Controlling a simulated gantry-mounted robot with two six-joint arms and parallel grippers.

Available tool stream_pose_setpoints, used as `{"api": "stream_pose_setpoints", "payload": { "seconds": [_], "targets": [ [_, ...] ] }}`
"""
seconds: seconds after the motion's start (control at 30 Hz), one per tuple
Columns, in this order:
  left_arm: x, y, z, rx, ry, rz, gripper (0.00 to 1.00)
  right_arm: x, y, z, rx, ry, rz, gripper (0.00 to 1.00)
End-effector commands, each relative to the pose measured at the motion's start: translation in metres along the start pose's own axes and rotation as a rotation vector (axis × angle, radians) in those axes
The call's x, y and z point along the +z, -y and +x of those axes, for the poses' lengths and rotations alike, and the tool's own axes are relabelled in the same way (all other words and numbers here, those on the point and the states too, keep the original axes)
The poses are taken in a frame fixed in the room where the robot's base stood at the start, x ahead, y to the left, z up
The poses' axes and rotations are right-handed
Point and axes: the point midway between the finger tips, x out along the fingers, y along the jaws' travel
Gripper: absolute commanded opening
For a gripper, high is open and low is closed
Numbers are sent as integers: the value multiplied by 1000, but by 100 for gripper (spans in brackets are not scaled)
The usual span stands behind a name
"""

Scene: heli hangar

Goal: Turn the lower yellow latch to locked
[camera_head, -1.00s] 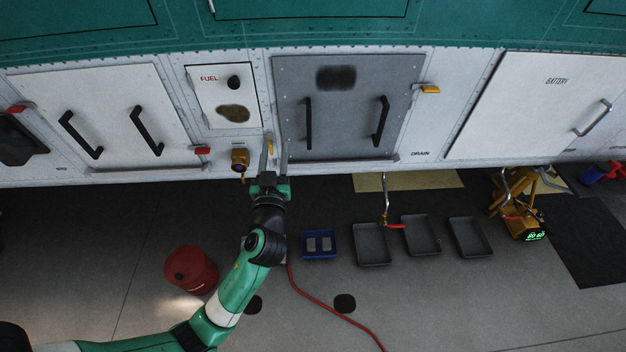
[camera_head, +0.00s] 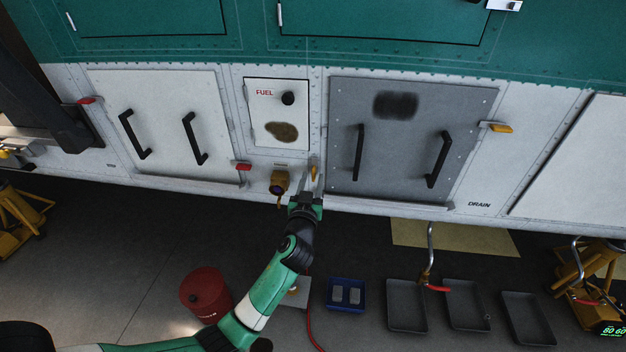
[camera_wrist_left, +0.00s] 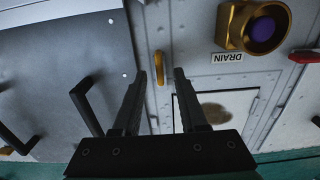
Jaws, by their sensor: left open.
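The lower yellow latch (camera_head: 314,173) sits at the lower left edge of the grey panel (camera_head: 396,140) and points up and down. In the left wrist view the yellow latch (camera_wrist_left: 160,68) shows in the gap between the fingertips. My left gripper (camera_head: 313,182) is open, with one finger on each side of the latch; I cannot tell whether either finger touches it. The gripper also shows in the wrist view (camera_wrist_left: 160,80). Another yellow latch (camera_head: 500,128) is on the panel's right edge, lying roughly sideways. My right gripper is not in view.
A brass drain fitting (camera_head: 279,183) is just left of the gripper. The fuel door (camera_head: 277,113) is above it, and red latches (camera_head: 243,167) are on the white panel (camera_head: 165,128). A red bucket (camera_head: 205,294), blue tray (camera_head: 346,306) and grey trays (camera_head: 407,318) stand on the floor.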

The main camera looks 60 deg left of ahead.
Motion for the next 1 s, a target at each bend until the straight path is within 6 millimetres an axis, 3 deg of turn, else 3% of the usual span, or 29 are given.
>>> {"api": "stream_pose_setpoints", "payload": {
  "seconds": [0.13,0.4,0.43,0.67,1.0],
  "targets": [
    [1,0,16,0,0,-1,42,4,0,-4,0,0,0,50],
    [0,0,19,1,0,-1,42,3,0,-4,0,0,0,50],
    [0,0,19,1,0,-1,40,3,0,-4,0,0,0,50],
    [0,0,19,1,0,-1,0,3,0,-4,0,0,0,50],
    [0,0,19,1,0,3,0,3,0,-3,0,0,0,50]
  ]
}}
